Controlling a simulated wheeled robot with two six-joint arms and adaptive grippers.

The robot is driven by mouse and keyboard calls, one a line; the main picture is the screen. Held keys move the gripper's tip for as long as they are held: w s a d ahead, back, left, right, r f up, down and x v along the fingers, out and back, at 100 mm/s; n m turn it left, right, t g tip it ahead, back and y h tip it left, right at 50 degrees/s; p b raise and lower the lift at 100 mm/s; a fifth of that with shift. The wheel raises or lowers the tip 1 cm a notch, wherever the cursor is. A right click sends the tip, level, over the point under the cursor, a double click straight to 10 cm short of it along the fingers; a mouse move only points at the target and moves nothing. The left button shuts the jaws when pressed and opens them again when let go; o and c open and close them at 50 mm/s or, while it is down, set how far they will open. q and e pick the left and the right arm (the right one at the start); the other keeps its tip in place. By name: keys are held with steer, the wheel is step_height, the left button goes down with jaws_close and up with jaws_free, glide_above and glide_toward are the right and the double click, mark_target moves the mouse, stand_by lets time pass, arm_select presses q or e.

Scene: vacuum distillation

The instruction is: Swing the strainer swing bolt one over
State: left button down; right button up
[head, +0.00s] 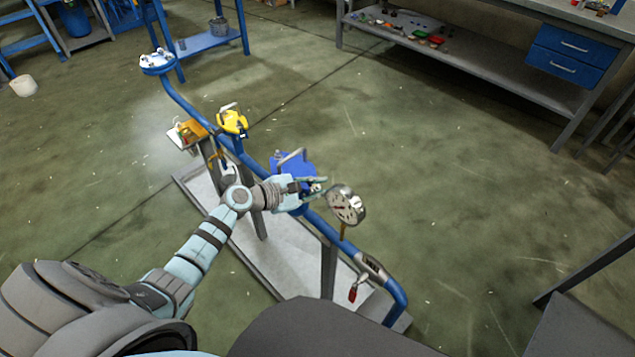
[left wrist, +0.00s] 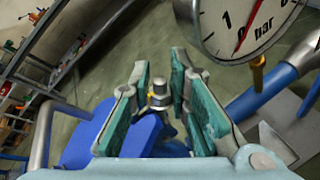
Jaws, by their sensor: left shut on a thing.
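The blue strainer (head: 295,168) sits in the blue pipe run, with a grey bent handle (head: 291,156) at its top. In the left wrist view its blue body (left wrist: 85,142) shows at the left. My left gripper (head: 318,188) is at the strainer's near right side. In the left wrist view, its teal-padded fingers (left wrist: 160,78) stand on both sides of the swing bolt (left wrist: 158,96), a metal stud with a nut. The bolt's lower part is hidden. My right gripper is not in view.
A round pressure gauge (head: 345,204) stands close to the right of my left gripper and also shows in the left wrist view (left wrist: 240,22). A yellow valve part (head: 232,122) is farther up the pipe. A workbench (head: 480,68) stands at the back right; the floor between is open.

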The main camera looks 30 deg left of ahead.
arm_select(q)
steer(key=shift+s+d+f+m+t+y+p, duration=0.15)
steer(key=shift+d+f+m+t+y+p, duration=0.2)
steer(key=shift+f+m+y, duration=0.75)
steer(key=shift+s+d+f+m+t+y+p, duration=0.15)
steer(key=shift+d+f+m+y, duration=0.4)
steer(key=shift+m, duration=0.8)
steer(key=shift+s+d+f+m+t+y+p, duration=0.15)
steer(key=shift+d+f+m+t+y, duration=0.15)
steer(key=shift+f+m+y, duration=0.8)
steer(key=shift+r, duration=0.1)
steer(key=c, duration=1.7)
jaws_free()
